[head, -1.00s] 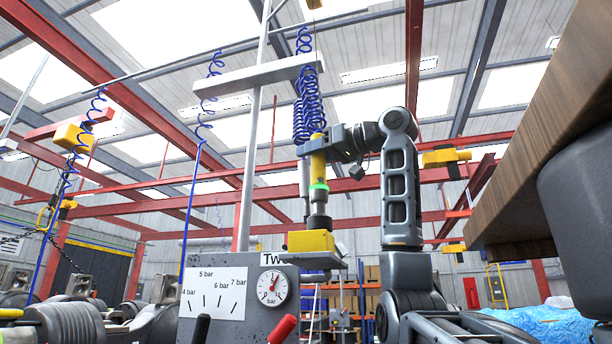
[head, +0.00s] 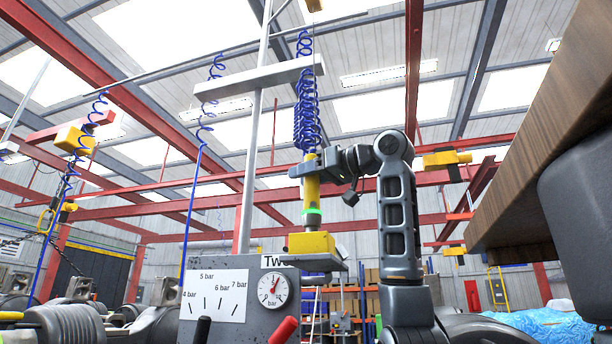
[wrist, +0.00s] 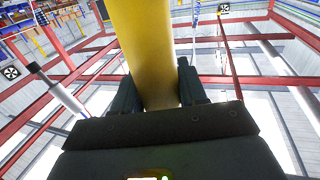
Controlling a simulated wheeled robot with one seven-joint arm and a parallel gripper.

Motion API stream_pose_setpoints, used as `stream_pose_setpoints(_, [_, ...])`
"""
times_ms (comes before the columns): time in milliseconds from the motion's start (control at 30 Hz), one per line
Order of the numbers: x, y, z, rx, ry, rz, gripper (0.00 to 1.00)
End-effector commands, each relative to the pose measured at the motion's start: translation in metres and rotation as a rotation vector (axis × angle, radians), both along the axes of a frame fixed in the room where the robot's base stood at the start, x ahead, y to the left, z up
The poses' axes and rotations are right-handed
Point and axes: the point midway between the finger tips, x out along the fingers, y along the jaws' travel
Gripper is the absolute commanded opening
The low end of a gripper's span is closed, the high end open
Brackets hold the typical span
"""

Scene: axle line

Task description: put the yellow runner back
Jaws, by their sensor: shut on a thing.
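The yellow runner (head: 312,188) is an upright yellow cylinder with a green ring near its lower end, hanging under a blue coiled hose (head: 306,100). My gripper (head: 309,168) is shut around its upper part from the right. In the wrist view the yellow body (wrist: 148,50) runs between my two fingers (wrist: 156,90). The runner's lower end is at a yellow block (head: 312,242) on a small grey shelf beside the gauge panel.
A grey panel (head: 225,270) with a pressure gauge (head: 272,290), a bar scale and black and red levers stands in front. A pale overhead beam (head: 258,78) is above. A wooden-edged slab (head: 545,170) juts in at the right. Air is free between slab and arm.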

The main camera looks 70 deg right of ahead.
Motion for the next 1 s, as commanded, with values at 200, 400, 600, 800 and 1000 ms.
stream_pose_setpoints(200, [0.000,0.000,-0.002,0.000,0.000,0.000,0.56])
stream_pose_setpoints(400, [0.000,0.000,-0.002,0.000,0.000,0.000,0.67])
stream_pose_setpoints(600, [0.000,0.000,0.001,0.000,0.000,0.000,0.67])
stream_pose_setpoints(800, [-0.023,0.004,0.001,-0.002,-0.003,-0.002,0.67])
stream_pose_setpoints(1000, [-0.064,0.013,0.001,-0.003,-0.003,-0.002,0.67])
